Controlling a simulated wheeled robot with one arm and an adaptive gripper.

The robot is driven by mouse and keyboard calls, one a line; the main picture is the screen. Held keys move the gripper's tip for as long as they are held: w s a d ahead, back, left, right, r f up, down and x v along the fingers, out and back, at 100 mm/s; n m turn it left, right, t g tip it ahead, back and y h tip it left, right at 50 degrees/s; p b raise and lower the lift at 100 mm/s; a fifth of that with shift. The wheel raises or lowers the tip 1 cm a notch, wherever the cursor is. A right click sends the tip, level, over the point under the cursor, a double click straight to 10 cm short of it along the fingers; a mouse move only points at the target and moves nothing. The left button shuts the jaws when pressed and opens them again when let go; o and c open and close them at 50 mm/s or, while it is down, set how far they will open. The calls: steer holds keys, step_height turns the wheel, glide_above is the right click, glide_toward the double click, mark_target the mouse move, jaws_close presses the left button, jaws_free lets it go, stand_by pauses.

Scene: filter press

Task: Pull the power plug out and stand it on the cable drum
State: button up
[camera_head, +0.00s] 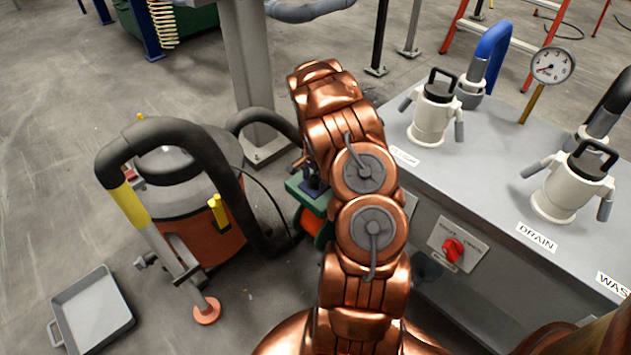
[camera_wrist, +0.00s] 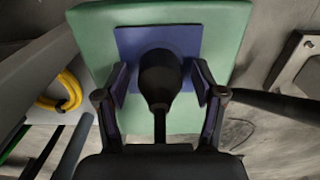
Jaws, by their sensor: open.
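The black power plug (camera_wrist: 158,72) sits against a blue square panel (camera_wrist: 190,48) on a green block (camera_wrist: 228,30) in the wrist view. Its cable runs down from it toward the bottom of the picture. My gripper (camera_wrist: 160,84) is open, with one finger on each side of the plug and a visible gap on both sides. In the head view the green block (camera_head: 298,187) shows beside my arm, with an orange-red round body, which looks like the cable drum (camera_head: 309,223), below it. My arm hides part of both, and the plug cannot be made out there.
An orange and grey vacuum (camera_head: 178,185) with a black hose stands left of my arm. A grey bench (camera_head: 480,185) with white valves and a red knob (camera_head: 453,250) stands right. A metal tray (camera_head: 92,308) lies on the floor. A dark bar crosses the wrist view at right.

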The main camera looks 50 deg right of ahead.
mark_target(314, 173)
stand_by(0.6)
jaws_close()
stand_by(0.4)
steer(key=shift+r+p, duration=0.6)
steer(key=shift+r, duration=2.4)
